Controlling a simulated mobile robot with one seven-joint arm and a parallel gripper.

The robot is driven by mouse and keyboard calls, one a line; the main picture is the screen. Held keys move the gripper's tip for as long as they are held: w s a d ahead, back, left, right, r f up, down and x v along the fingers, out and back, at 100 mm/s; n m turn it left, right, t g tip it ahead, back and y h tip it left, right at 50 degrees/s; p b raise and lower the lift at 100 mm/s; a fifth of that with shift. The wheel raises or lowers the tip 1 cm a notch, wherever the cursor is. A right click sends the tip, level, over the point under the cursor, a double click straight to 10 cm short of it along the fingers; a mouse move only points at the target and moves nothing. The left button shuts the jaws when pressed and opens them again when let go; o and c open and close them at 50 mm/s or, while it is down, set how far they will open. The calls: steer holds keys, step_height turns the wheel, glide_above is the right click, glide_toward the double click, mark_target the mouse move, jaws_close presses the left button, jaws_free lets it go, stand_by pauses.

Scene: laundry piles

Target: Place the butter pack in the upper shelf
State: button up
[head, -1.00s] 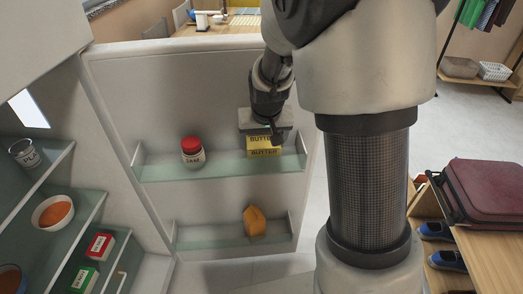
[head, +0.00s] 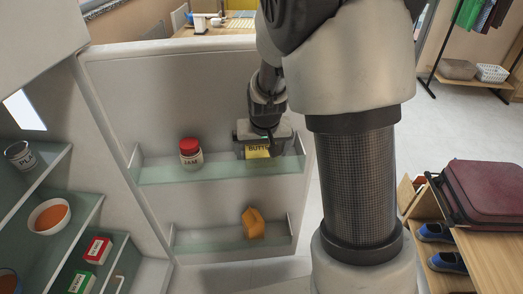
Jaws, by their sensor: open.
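The yellow butter pack (head: 257,152) is on the upper door shelf (head: 190,172) of the open fridge, at its right end. My gripper (head: 264,140) is open and right at the top of the pack, covering its upper part. I cannot tell whether the fingers touch the pack. The lower edge of the pack is partly hidden behind the shelf's glass front.
An orange block (head: 253,223) sits on the lower door shelf (head: 205,243). Inner fridge shelves at left hold a can (head: 20,156), a bowl (head: 49,216) and small boxes (head: 97,249).

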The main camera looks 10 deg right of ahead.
steer(key=p+v, duration=0.3)
steer(key=v, duration=0.9)
steer(key=s+r, duration=0.5)
steer(key=s, duration=0.5)
steer(key=s+r+n+t, duration=0.1)
steer(key=s+r, duration=0.5)
steer(key=s, duration=0.4)
steer(key=shift+s+d, duration=0.2)
steer(key=shift+s, duration=0.15)
